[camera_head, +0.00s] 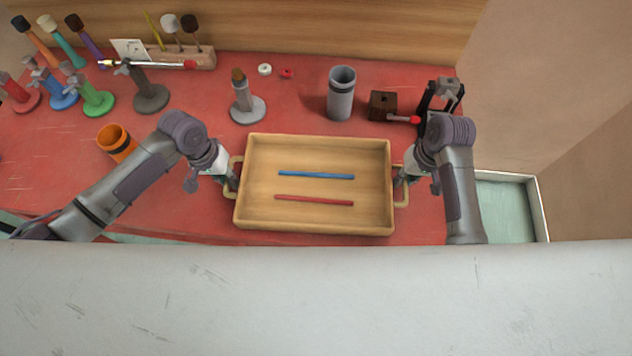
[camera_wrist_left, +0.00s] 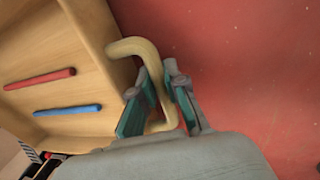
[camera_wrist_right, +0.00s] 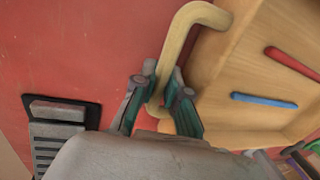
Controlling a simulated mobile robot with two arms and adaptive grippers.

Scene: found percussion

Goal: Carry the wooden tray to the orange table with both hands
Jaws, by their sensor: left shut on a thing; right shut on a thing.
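The wooden tray (camera_head: 315,222) is at the front middle of the red table in the head view, with a blue stick (camera_head: 316,175) and a red stick (camera_head: 314,200) lying in it. My left gripper (camera_head: 232,184) is shut on the tray's left handle; in the left wrist view its fingers (camera_wrist_left: 160,108) close around the pale handle bar (camera_wrist_left: 138,47). My right gripper (camera_head: 399,180) is shut on the right handle; the right wrist view shows its fingers (camera_wrist_right: 160,100) around that bar (camera_wrist_right: 178,40). I cannot tell whether the tray touches the tabletop. No orange table shows.
The red table (camera_head: 60,175) holds an orange cup (camera_head: 117,142), a grey cylinder (camera_head: 341,95), a grey stand (camera_head: 247,105), a brown block (camera_head: 382,105) and several coloured stands at the left. A pale open bin (camera_head: 508,205) is at the right. A wooden panel (camera_head: 260,25) rises behind.

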